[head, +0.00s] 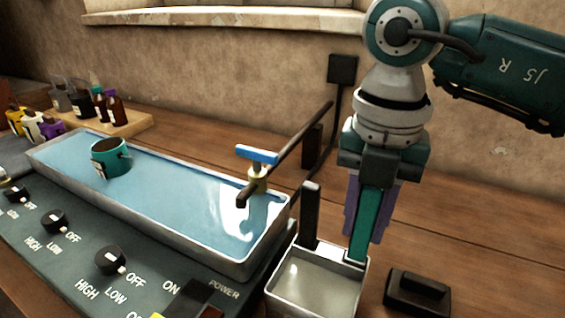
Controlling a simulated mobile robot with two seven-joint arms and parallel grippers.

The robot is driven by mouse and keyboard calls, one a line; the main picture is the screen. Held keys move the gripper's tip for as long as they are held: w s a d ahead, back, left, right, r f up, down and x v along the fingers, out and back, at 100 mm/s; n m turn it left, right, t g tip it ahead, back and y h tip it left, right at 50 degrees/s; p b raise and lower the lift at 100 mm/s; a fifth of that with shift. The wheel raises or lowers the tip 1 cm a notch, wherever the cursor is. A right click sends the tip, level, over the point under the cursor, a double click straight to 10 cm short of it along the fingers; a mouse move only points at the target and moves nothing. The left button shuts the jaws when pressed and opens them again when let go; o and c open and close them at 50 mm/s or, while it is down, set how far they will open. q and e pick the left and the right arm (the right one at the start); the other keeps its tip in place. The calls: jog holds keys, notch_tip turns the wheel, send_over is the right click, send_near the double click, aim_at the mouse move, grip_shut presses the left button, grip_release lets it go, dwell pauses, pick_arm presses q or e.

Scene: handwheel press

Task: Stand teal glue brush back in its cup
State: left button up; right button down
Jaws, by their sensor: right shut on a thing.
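The teal glue brush (361,238) is upright between the purple fingers of my right gripper (365,222), which is shut on it. Its lower end reaches down to the right back rim of a square metal pot (310,305); whether it touches is hard to tell. A teal cup (106,168) with a pale label stands in the blue water of the long metal bath (190,222), towards its left end, well left of my right gripper. The inside bottom of the cup is hidden. My left gripper is not in view.
A blue-handled tap (258,156) and dark pipe stand at the bath's right end. A dark upright post (310,215) rises by the pot. A black block (417,293) lies right of it. Bottles (107,105) stand at the back left.

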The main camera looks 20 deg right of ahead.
jog(key=shift+f+b, duration=0.3)
jog(key=shift+f, duration=0.25)
jog(key=c, duration=0.6)
grip_release()
jog(key=shift+r, duration=0.1)
